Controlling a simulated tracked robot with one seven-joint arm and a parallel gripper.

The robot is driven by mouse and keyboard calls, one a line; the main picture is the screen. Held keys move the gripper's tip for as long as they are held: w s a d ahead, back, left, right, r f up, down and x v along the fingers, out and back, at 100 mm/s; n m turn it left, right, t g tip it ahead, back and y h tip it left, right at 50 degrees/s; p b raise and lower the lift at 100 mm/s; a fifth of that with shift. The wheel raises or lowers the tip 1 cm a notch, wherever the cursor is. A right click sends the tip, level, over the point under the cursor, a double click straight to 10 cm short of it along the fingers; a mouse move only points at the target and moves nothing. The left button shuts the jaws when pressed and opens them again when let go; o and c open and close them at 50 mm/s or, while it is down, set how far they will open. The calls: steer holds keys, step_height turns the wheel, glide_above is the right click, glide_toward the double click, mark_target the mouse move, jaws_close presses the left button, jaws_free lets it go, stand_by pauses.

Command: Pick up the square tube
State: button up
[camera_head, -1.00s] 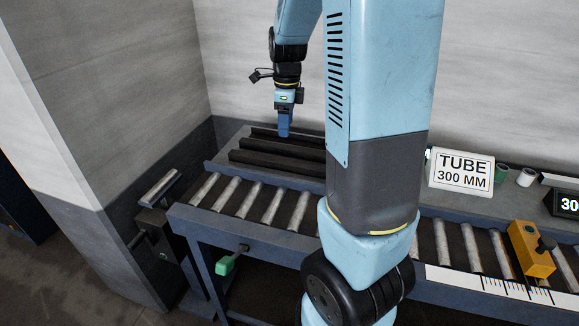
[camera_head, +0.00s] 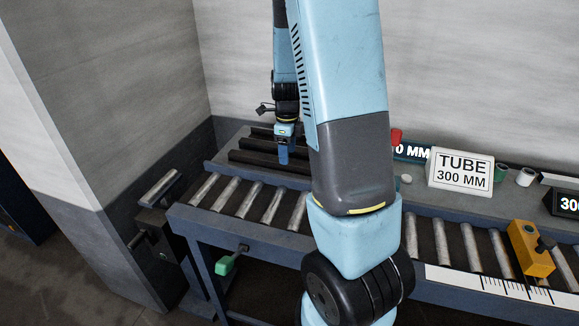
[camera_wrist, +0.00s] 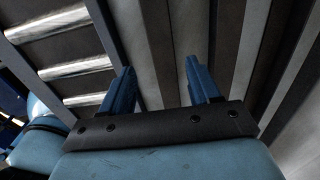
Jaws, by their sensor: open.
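Several long dark bars (camera_head: 252,158) lie side by side on the bench behind the roller conveyor. Which of them is the square tube I cannot tell for sure. My gripper (camera_head: 284,158) points down over the bars, its fingers in front of part of them. In the wrist view my gripper (camera_wrist: 160,68) has its two blue fingers wide apart with nothing held between them. A dark brown bar (camera_wrist: 157,40) runs lengthwise in line with the gap between the fingers. Whether the fingertips touch anything is not clear.
Metal rollers (camera_head: 228,190) run along the front of the bench. A "TUBE 300 MM" sign (camera_head: 461,170) stands at the right, near a yellow block (camera_head: 531,249) over a white scale. A green-handled lever (camera_head: 226,265) sticks out in front. A wall stands close behind.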

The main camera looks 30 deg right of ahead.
mark_target(288, 166)
steer(key=f, duration=0.4)
steer(key=shift+w+d+f, duration=0.2)
steer(key=shift+f, duration=0.2)
jaws_close()
stand_by(0.4)
